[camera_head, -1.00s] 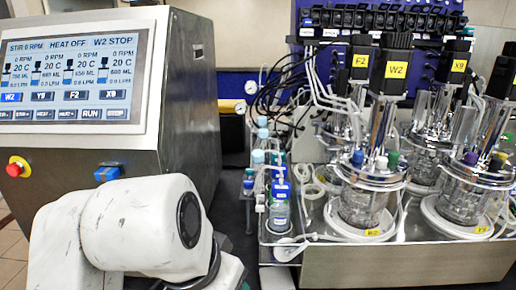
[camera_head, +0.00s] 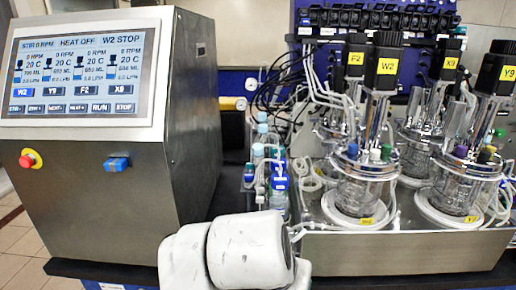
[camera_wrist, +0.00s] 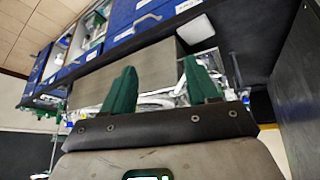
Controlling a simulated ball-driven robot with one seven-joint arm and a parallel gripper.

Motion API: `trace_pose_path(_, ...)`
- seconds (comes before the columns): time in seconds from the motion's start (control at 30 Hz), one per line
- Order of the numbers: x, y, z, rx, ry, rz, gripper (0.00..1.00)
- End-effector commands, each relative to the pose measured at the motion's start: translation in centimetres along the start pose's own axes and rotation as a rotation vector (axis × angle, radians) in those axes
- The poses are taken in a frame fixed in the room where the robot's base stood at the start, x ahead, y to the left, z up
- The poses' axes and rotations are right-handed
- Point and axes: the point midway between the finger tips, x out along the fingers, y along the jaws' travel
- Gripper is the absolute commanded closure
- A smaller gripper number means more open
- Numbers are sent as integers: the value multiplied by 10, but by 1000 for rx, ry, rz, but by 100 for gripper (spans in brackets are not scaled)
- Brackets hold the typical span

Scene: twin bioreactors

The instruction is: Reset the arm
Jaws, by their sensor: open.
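My gripper (camera_wrist: 160,88) shows in the wrist view as two green fingers standing well apart, open, with nothing held between them. Behind the fingers are a grey metal face and some pale tubing, partly hidden by them. In the head view only a white link of my arm shows at the bottom middle; the gripper itself is out of that view.
A control console with a screen (camera_head: 78,75), a red button (camera_head: 30,159) and a blue switch (camera_head: 117,163) stands at left. Glass bioreactors (camera_head: 363,190) with black motors stand on a metal base (camera_head: 400,255) at right. Small bottles (camera_head: 262,150) stand between. Blue drawers (camera_wrist: 135,18) show in the wrist view.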

Motion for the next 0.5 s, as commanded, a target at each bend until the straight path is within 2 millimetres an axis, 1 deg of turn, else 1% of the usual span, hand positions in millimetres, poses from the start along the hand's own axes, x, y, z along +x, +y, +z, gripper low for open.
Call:
trace_pose_path(0.03, 15, 16, -4, -7, 9, 18, 41)
trace_pose_path(0.07, 23, 25, -5, -18, 15, 26, 41)
trace_pose_path(0.13, 45, 49, -8, -42, 26, 45, 41)
trace_pose_path(0.17, 55, 61, -8, -56, 28, 53, 41)
trace_pose_path(0.2, 70, 78, -7, -75, 30, 65, 41)
trace_pose_path(0.27, 90, 104, -2, -109, 26, 79, 41)
trace_pose_path(0.3, 102, 121, 2, -131, 20, 86, 41)
trace_pose_path(0.37, 120, 146, 13, -166, 4, 93, 41)
trace_pose_path(0.4, 131, 162, 22, -188, -11, 95, 41)
trace_pose_path(0.47, 147, 186, 38, -221, -38, 95, 41)
trace_pose_path(0.5, 156, 201, 50, -240, -58, 91, 41)
